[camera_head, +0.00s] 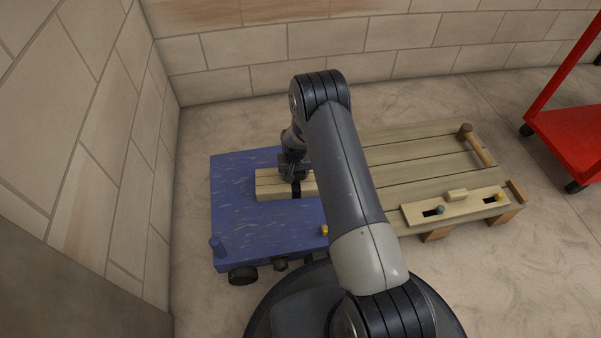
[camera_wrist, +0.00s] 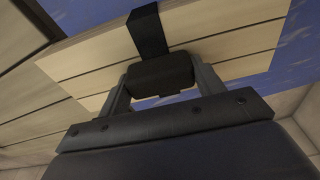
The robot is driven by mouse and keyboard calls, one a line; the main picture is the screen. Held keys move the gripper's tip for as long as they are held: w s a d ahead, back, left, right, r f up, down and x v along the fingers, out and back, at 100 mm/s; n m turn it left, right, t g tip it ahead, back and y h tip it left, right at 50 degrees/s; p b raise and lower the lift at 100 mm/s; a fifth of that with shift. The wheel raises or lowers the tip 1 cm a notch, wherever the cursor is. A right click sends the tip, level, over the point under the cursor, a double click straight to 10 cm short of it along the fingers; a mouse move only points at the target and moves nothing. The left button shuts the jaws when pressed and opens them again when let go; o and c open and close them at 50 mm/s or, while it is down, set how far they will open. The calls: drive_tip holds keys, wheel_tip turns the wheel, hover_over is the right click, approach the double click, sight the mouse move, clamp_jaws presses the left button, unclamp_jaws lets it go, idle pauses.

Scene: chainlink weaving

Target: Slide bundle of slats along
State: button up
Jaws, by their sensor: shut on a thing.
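The bundle of slats (camera_head: 270,185) is a stack of pale wooden strips on a blue platform (camera_head: 235,225). A black strap (camera_wrist: 147,32) wraps the bundle, and a dark block sits at the strap. My gripper (camera_head: 293,172) is over the bundle at the strap. In the wrist view my gripper (camera_wrist: 162,80) has its fingers on either side of the dark block, shut on it. The slats (camera_wrist: 90,52) run across the wrist view beyond the fingers. The bundle's right end is hidden behind my arm in the head view.
A slatted wooden pallet (camera_head: 415,155) lies right of the blue platform, carrying a slotted board (camera_head: 470,205) with pegs. A red cart (camera_head: 570,140) stands at far right. Block walls (camera_head: 330,75) close off the back and left. The floor between pallet and cart is clear.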

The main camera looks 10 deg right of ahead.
sight(275, 180)
drive_tip(key=shift+w+a+b, duration=0.1)
drive_tip(key=shift+a+b, duration=0.75)
drive_tip(key=shift+a, duration=2.75)
drive_tip(key=o, duration=1.9)
drive_tip(key=r+p, duration=0.1)
drive_tip(key=r, duration=0.2)
drive_tip(key=s+r+p, duration=0.1)
drive_tip(key=r+p, duration=0.1)
drive_tip(key=r, duration=0.2)
drive_tip(key=r+p, duration=0.1)
drive_tip(key=r, duration=0.2)
drive_tip(key=shift+s+r+p, duration=0.3)
drive_tip(key=shift+s+r, duration=0.05)
drive_tip(key=shift+r, duration=0.05)
drive_tip(key=shift+f, duration=0.1)
